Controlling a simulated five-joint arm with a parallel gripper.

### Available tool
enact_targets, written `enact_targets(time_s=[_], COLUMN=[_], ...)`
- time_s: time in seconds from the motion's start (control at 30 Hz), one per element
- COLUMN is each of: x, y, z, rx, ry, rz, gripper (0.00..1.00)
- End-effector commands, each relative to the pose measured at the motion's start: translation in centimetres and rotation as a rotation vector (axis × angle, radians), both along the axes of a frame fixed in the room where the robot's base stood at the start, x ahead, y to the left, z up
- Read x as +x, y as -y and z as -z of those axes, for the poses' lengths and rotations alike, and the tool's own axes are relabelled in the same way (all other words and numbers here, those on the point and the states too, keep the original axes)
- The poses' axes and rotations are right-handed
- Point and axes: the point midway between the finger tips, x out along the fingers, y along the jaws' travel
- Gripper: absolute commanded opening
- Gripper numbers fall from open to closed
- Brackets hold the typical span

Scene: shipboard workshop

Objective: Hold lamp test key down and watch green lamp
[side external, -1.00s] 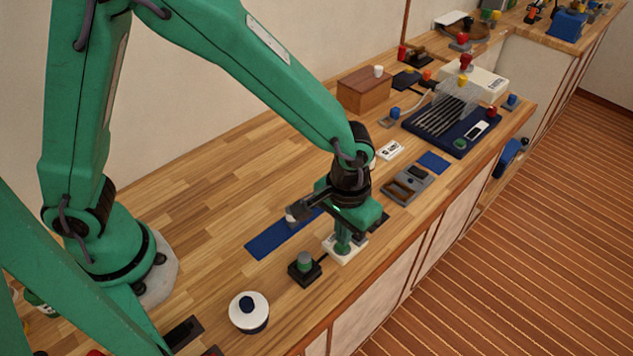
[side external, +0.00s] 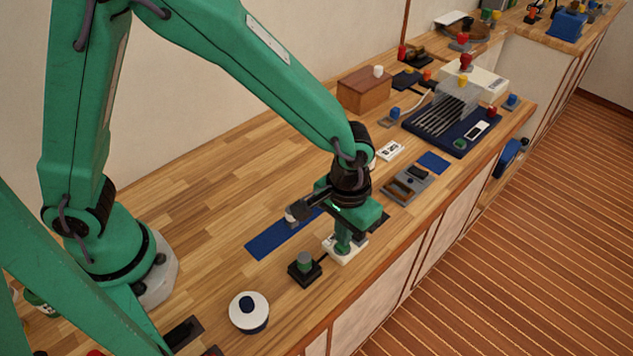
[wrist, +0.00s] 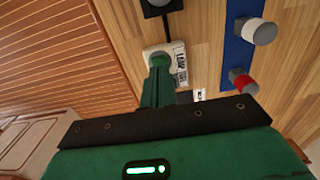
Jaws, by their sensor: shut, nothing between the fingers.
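The lamp test key is a small white block (side external: 347,254) near the bench's front edge. In the wrist view the block (wrist: 178,52) carries a printed label reading LAMP TEST. My gripper (side external: 343,244) points straight down with its fingers together and empty. The lamp, a dull green-grey dome on a black box (side external: 305,268), stands left of the key. Only part of its box (wrist: 162,7) shows in the wrist view. I see no clear glow from the dome.
A white round piece with a blue knob (side external: 248,311) stands front left. A grey tray (side external: 406,186) lies to the right. The bench's left middle is clear.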

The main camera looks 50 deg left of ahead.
Motion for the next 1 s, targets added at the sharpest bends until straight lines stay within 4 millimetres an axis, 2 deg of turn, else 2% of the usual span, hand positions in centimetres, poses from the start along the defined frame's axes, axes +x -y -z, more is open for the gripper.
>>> enact_targets(time_s=[1.0], x=[-0.01], y=[-0.01], z=[0.84], rx=[0.001], ry=[-0.001], rz=[0.000], gripper=[0.00])
